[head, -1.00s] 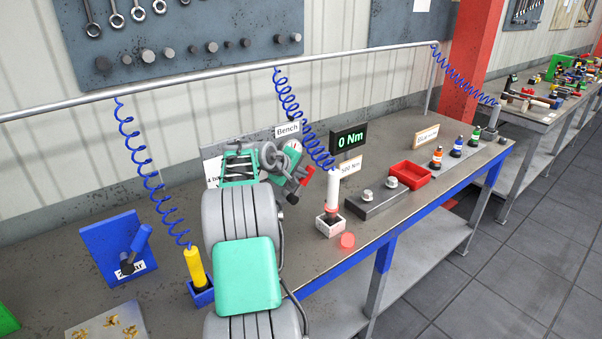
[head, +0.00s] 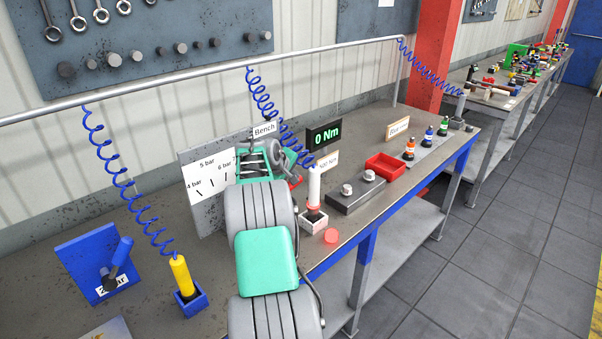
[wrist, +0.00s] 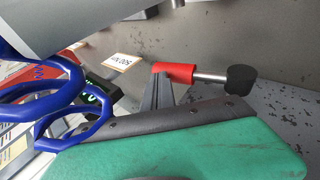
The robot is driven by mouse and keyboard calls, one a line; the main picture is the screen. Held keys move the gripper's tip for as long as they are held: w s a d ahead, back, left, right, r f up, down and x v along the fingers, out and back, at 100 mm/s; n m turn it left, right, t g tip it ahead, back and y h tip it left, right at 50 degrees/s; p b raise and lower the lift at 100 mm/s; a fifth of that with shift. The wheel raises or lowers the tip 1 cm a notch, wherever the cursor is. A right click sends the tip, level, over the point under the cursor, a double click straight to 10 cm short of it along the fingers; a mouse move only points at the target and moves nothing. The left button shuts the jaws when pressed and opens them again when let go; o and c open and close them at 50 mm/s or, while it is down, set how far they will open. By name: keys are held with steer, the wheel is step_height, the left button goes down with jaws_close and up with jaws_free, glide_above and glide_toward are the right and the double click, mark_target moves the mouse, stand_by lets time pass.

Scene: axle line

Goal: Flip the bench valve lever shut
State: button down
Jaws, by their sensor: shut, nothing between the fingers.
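The bench valve's lever shows in the wrist view as a red sleeve (wrist: 174,72) on a metal rod with a dark round end (wrist: 241,79). In the head view its red part (head: 294,183) peeks out just right of my arm, below the "Bench" sign (head: 265,129); the rest of the valve is mostly hidden by my arm. My gripper (wrist: 158,82) is shut and empty. Its grey fingertips are close beside the left end of the red sleeve in the wrist view. I cannot tell whether they touch it.
A pressure board (head: 207,190) stands behind my arm. A white-handled tool (head: 314,187) in its holder, a red button (head: 331,236) and a grey block (head: 355,196) are to the right. A blue coiled hose (wrist: 62,105) crosses close to the wrist camera.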

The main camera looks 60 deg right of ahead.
steer(key=shift+s+d+f+b, duration=0.15)
steer(key=shift+d+f+b, duration=0.15)
steer(key=shift+f, duration=0.25)
steer(key=shift+s+d+f+b, duration=0.1)
steer(key=shift+d+f+b, duration=0.05)
steer(key=shift+d+f, duration=0.35)
steer(key=shift+a+f, duration=0.1)
steer(key=shift+f, duration=0.05)
steer(key=shift+s+f, duration=0.1)
steer(key=shift+f, duration=0.05)
steer(key=s+r, duration=0.3)
steer(key=r, duration=1.1)
steer(key=shift+s+a, duration=0.15)
steer(key=shift+a, duration=0.2)
